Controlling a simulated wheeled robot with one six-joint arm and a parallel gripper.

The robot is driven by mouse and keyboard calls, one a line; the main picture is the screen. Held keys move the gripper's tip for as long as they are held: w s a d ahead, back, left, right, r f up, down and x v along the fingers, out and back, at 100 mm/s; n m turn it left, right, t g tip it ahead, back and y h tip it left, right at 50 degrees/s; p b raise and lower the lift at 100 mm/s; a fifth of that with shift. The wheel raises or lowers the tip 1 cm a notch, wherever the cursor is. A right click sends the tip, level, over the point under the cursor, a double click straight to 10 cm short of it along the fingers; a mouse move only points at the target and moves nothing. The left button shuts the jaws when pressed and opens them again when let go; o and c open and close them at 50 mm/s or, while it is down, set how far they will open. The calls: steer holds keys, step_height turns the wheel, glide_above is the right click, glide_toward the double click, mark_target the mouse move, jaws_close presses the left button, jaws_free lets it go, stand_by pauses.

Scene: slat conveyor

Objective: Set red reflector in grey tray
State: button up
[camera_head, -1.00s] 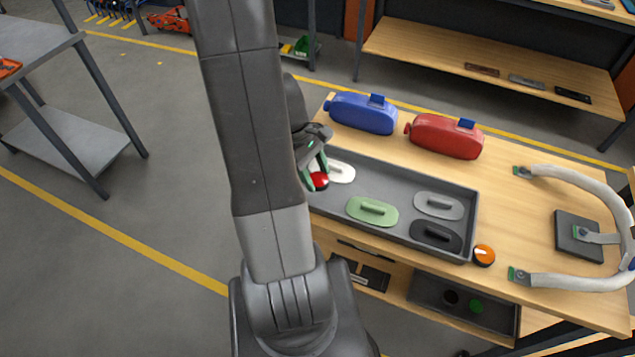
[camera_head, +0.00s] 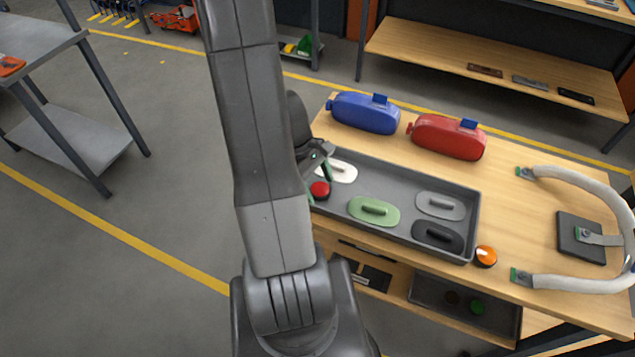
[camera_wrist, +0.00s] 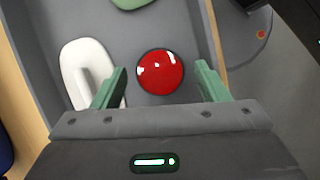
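The red reflector (camera_head: 320,189) is a round, shiny disc with a dark rim. It lies in the left end of the grey tray (camera_head: 392,180), beside the white handled piece (camera_head: 339,171). In the wrist view the red reflector (camera_wrist: 160,72) rests on the tray floor (camera_wrist: 140,30), with the white piece (camera_wrist: 88,72) close to its left. My gripper (camera_head: 320,175) is just above the reflector, partly hidden by my arm in the head view. In the wrist view its green fingers (camera_wrist: 160,88) are spread wide, with a gap on each side of the reflector.
The tray also holds green (camera_head: 374,211), light grey (camera_head: 440,205) and black (camera_head: 437,236) handled pieces. Blue (camera_head: 363,113) and red (camera_head: 447,137) containers stand behind it. An orange knob-like disc (camera_head: 486,256) sits off its right corner. A curved pale tube (camera_head: 590,188) lies at right.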

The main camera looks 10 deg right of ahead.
steer(key=v, duration=1.2)
